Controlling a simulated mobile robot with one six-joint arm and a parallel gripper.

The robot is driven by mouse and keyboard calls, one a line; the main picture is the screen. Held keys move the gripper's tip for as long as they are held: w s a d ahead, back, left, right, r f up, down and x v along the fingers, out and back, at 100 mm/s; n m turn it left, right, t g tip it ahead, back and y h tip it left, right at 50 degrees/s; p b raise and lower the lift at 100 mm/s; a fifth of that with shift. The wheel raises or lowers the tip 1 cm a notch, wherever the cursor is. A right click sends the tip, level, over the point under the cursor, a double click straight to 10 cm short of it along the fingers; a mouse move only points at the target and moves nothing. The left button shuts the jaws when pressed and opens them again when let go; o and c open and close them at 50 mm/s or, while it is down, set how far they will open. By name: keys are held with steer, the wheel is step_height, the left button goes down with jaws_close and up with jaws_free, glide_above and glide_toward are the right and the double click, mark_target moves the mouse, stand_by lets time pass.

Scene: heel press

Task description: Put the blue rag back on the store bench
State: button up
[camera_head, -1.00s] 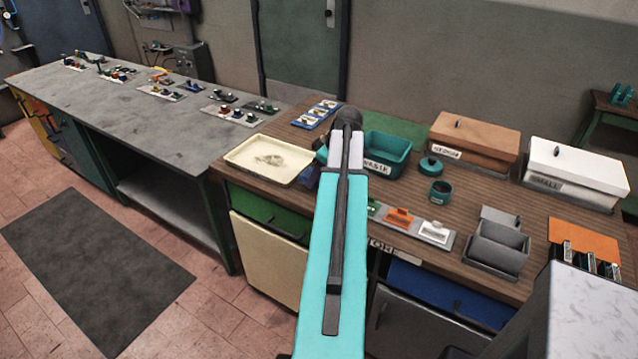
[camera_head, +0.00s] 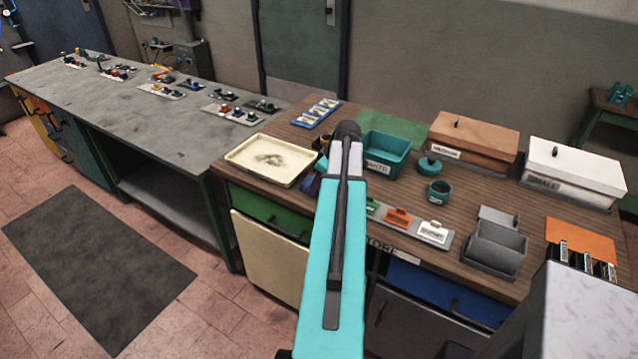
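The store bench (camera_head: 470,195) has a brown wooden top and a partly covered label on its front edge. My teal arm reaches over its front edge and hides part of the top. A small dark blue patch (camera_head: 311,187) shows just left of my arm, by the tray's right corner. It may be the blue rag; too little shows to tell, or to tell whether it is held. My gripper (camera_head: 322,167) is mostly hidden behind my arm; only small dark parts that seem to belong to it show, and its fingers cannot be made out.
A cream tray (camera_head: 268,160) stands left of my arm. A teal bin (camera_head: 386,155), a teal pot (camera_head: 438,191), lidded brown (camera_head: 474,140) and white (camera_head: 574,172) boxes, and a grey holder (camera_head: 495,247) stand to the right. A green mat (camera_head: 405,130) lies behind the bin.

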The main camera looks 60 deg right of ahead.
steer(key=shift+f, duration=0.15)
steer(key=o, duration=1)
steer(key=shift+c, duration=0.2)
steer(key=shift+r, duration=0.25)
steer(key=b+v, duration=0.2)
steer(key=v, duration=1)
steer(key=shift+b, duration=0.4)
